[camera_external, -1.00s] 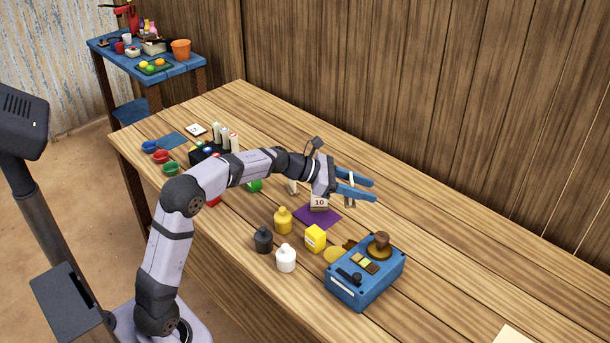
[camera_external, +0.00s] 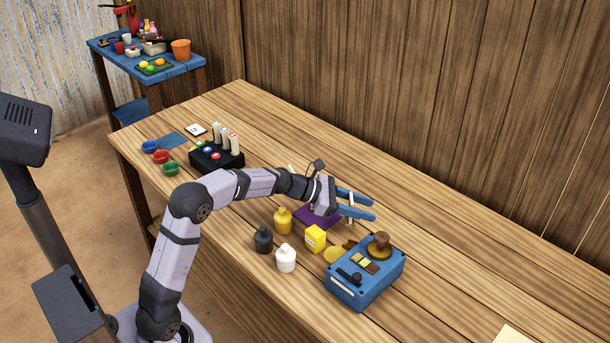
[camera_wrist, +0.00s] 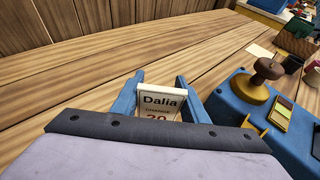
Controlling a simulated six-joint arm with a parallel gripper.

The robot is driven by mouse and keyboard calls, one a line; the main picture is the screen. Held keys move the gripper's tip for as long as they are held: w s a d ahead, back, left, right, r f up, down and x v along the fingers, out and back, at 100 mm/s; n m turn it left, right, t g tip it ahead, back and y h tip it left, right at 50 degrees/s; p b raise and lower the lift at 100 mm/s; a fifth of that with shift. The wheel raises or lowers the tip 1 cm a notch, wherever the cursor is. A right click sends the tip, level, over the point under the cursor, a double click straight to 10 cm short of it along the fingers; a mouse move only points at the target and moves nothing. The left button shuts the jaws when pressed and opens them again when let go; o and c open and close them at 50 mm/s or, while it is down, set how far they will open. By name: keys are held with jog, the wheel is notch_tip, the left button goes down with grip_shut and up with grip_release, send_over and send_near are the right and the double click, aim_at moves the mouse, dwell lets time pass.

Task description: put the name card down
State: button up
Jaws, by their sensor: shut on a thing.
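The name card (camera_wrist: 160,103) is a small white card reading "Dalia" with a number 20 below, partly cut off by my gripper's body in the wrist view. My gripper (camera_external: 365,208) is shut on it, with a blue finger on each side. In the external view the card (camera_external: 351,208) shows as a thin pale strip between the fingers, upright, over the table right of the purple mat (camera_external: 309,221). I cannot tell whether its lower edge touches the table.
A blue box (camera_external: 363,290) with a brown-knobbed stamp stands in front of my gripper. A yellow cube (camera_external: 315,238), yellow bottle (camera_external: 283,221), black bottle (camera_external: 263,240) and white bottle (camera_external: 286,259) are close by. The table toward the back wall is bare.

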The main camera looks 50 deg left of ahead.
jog(key=shift+f, duration=1.55)
jog(key=shift+f+b, duration=0.15)
jog(key=shift+b, duration=0.2)
jog(key=o, duration=1.2)
jog(key=shift+c, duration=0.2)
jog(key=shift+a+r, duration=0.1)
jog(key=shift+r, duration=0.15)
jog(key=v, duration=1.2)
jog(key=shift+p, duration=0.4)
